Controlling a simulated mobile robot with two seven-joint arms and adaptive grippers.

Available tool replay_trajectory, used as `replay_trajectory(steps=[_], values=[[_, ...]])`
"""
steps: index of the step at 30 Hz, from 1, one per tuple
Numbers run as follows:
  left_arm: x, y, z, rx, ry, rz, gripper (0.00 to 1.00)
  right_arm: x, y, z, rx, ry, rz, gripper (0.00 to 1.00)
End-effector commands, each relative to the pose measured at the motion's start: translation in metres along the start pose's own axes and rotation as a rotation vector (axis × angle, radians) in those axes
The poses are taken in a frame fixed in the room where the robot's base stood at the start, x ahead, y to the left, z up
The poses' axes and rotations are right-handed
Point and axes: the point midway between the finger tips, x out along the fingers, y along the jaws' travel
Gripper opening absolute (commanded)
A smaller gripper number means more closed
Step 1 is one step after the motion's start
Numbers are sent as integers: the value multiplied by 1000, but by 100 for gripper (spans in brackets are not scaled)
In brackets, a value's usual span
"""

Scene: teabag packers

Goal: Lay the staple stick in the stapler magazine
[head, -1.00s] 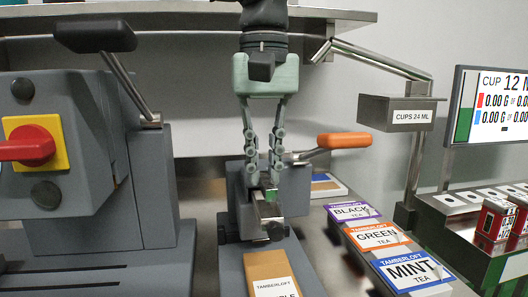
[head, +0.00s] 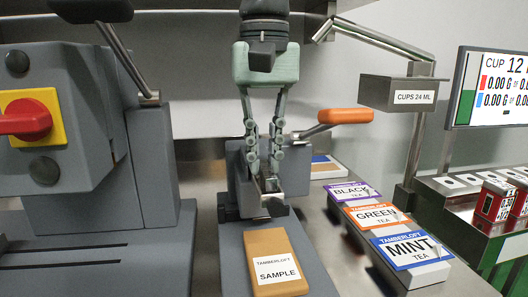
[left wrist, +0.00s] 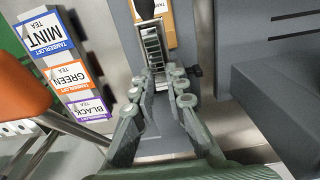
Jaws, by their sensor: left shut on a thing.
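The stapler (head: 236,181) is grey with an orange-handled lever (head: 345,116). Its silver magazine (head: 274,204) lies open lengthwise and also shows in the left wrist view (left wrist: 152,45). My left gripper (head: 264,180) points down over the magazine, with its fingertips at the magazine's rear part. It is shut on a thin piece, taken as the staple stick, which the fingers mostly hide. In the left wrist view the fingers (left wrist: 164,76) line up with the magazine channel. I cannot tell whether the stick touches the channel floor. My right gripper is not in view.
A brown sample packet (head: 274,247) lies in front of the stapler. A large grey machine with a red knob (head: 25,118) stands close on the left. A cups box (head: 405,95) is at right.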

Motion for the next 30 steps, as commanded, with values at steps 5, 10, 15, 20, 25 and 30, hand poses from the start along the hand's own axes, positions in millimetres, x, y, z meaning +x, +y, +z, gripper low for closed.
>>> replay_trajectory(steps=[5,10,15,20,25,30], values=[[0,0,0,0,0,0,0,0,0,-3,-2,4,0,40],[0,0,0,0,0,0,26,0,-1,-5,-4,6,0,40],[0,0,0,0,0,0,37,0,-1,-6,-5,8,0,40],[0,0,0,0,0,0,37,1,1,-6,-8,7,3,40],[-9,1,0,1,0,2,37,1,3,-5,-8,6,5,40],[-40,1,0,0,0,4,37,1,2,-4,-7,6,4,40]])
